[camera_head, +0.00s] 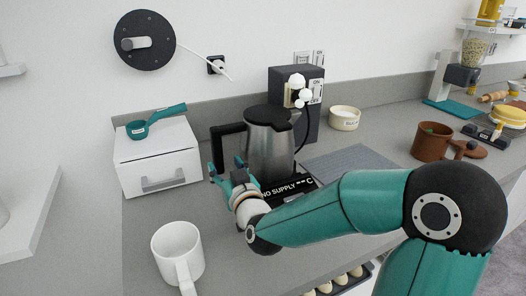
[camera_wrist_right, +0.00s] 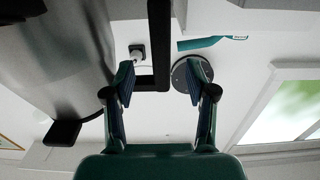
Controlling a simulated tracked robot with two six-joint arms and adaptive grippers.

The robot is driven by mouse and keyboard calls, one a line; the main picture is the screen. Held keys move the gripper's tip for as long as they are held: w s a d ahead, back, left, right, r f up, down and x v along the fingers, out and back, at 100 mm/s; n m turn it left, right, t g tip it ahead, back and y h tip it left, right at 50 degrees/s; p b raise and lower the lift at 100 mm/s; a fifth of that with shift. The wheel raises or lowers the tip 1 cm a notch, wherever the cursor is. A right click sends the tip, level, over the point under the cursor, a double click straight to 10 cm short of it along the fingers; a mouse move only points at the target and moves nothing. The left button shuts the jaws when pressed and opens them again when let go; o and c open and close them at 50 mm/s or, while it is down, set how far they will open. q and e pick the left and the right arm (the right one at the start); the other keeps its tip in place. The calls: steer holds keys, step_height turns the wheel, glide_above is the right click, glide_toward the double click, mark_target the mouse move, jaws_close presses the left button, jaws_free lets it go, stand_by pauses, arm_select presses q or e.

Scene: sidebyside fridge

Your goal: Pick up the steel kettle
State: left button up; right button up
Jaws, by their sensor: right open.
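The steel kettle (camera_head: 268,144) stands upright on its dark base on the grey counter, its black lid on top and its black handle (camera_head: 215,145) toward the left. My right gripper (camera_head: 227,166) is at the handle's lower end, left of the kettle body. In the right wrist view, the black handle (camera_wrist_right: 159,40) shows between the two spread fingers (camera_wrist_right: 162,82), and the kettle body (camera_wrist_right: 60,60) fills the left side. The fingers are open, with no visible grip on the handle. My left gripper is out of view.
A white box (camera_head: 158,160) with a teal scoop (camera_head: 150,121) on top stands left. A white mug (camera_head: 178,252) stands in front. A dark box (camera_head: 306,90) is behind the kettle, a cream bowl (camera_head: 344,118) and a brown pot (camera_head: 432,141) to the right.

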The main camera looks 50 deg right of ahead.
mark_target(218, 150)
steer(key=shift+x, duration=1.05)
steer(key=w, duration=0.1)
steer(key=w+d+r+p, duration=0.1)
steer(key=w+d+p, duration=0.1)
steer(key=w, duration=0.1)
steer(key=shift+w+d+r, duration=0.1)
steer(key=shift+r, duration=0.25)
steer(key=shift+w+d+f, duration=0.1)
steer(key=shift+w+d, duration=0.05)
steer(key=shift+w, duration=0.15)
jaws_close()
steer(key=shift+r, duration=0.3)
